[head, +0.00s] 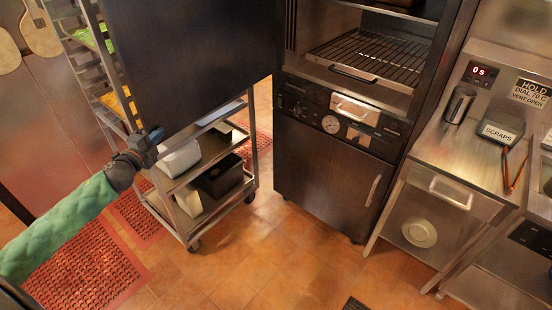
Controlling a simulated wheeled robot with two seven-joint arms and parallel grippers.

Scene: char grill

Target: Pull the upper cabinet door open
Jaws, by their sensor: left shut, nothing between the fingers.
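The upper cabinet door (195,55) is a dark panel swung wide open to the left of the dark cabinet (325,165). The cabinet's upper compartment shows, with a wire rack (375,55) inside. My left gripper (156,137) is shut and empty at the door's lower left corner. It overlaps the door's edge in the picture; I cannot tell whether it touches. My left arm, in a green sleeve, comes in from the left. My right gripper is not in view. The lower door, with a metal handle (374,190), is shut.
A wheeled metal rack (188,226) with containers stands behind and below the open door. A steel counter (450,160) with a scraps bin (500,133), a dark cup (459,104) and tongs (515,170) is at right. The tiled floor (270,265) in front is clear.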

